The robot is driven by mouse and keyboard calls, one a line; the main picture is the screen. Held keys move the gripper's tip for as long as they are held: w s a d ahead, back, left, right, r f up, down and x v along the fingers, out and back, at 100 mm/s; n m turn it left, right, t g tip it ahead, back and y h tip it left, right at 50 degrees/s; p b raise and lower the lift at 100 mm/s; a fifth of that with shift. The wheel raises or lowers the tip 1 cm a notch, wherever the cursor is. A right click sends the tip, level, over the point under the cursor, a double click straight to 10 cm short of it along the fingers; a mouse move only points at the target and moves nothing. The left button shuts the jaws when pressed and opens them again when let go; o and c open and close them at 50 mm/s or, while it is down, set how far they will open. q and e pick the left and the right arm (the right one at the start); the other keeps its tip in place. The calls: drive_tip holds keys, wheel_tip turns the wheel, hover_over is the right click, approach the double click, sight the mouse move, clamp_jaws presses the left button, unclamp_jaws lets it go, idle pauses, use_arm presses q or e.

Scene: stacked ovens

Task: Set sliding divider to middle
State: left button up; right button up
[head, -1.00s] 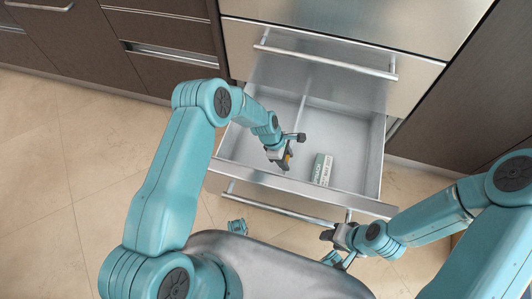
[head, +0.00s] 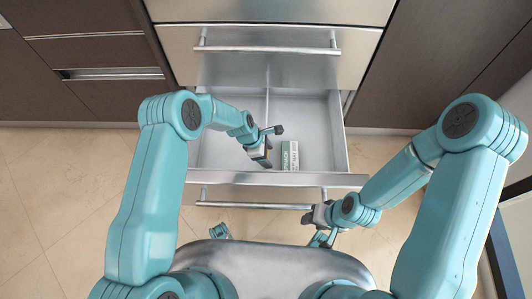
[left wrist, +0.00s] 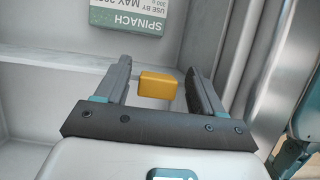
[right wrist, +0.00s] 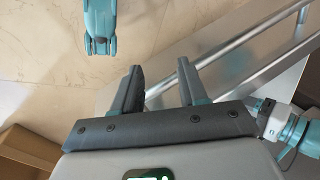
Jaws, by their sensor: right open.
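I cannot tell what the block belongs to. A spinach box (head: 290,155) lies just right of this gripper. My right gripper (right wrist: 160,85) is open and empty outside the drawer front.
The drawer's front wall (head: 310,179) and handle (head: 240,205) lie between my body and the drawer inside. Another handled drawer front (head: 265,35) is above. Dark cabinets (head: 70,70) stand to the left. The tiled floor (head: 75,190) at left is clear.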

use_arm(q)
drive_tip(key=p+v, duration=0.4)
drive_tip(key=v, duration=1.2)
drive_tip(key=shift+r, duration=0.2)
